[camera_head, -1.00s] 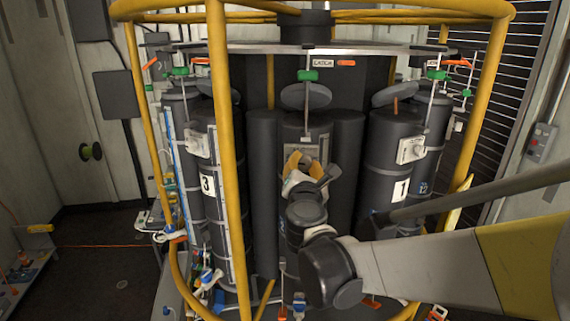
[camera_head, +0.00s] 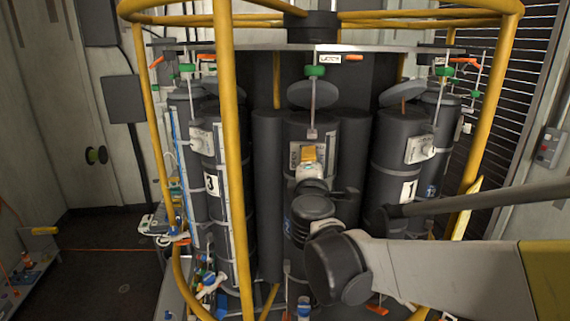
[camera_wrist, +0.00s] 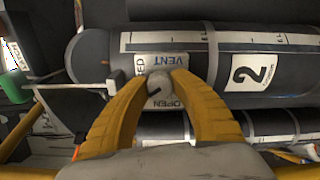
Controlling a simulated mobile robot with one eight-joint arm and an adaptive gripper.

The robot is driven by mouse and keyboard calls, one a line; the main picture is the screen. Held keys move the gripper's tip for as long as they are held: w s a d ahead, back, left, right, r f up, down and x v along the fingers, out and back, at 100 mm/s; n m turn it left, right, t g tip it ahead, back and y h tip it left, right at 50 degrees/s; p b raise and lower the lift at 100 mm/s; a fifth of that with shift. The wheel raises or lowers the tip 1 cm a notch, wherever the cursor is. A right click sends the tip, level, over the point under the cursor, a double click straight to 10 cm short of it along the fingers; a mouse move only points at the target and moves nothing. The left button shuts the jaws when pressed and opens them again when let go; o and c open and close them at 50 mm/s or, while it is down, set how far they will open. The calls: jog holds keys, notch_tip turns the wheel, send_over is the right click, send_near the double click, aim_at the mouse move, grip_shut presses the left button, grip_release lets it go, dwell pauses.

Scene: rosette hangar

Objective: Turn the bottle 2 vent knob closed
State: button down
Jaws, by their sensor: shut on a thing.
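Bottle 2 (camera_head: 312,128) is the dark grey cylinder at the front middle of the rack in the head view. In the wrist view, bottle 2 (camera_wrist: 190,50) lies sideways across the picture with its white "2" label (camera_wrist: 249,73). The vent knob (camera_wrist: 158,82) is a small grey round knob with a dark mark, on a white plate (camera_wrist: 160,62) lettered "VENT" and "OPEN", with another word partly covered. My gripper (camera_wrist: 160,84) has its yellow fingers closed around the knob. In the head view my gripper (camera_head: 308,154) meets the bottle's front and hides the knob.
Bottle 3 (camera_head: 206,150) stands to the left and bottle 1 (camera_head: 392,150) to the right. Yellow frame tubes (camera_head: 230,120) stand in front and around the rack. A green-capped rod (camera_head: 314,72) hangs above bottle 2. Open floor (camera_head: 95,245) shows at the left.

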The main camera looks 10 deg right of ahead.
jog(key=m+b, duration=0.1)
jog(key=m, duration=0.6)
dwell(0.6)
jog(key=c, duration=1.1)
grip_release()
jog(key=shift+o, duration=0.2)
jog(key=v, duration=1.2)
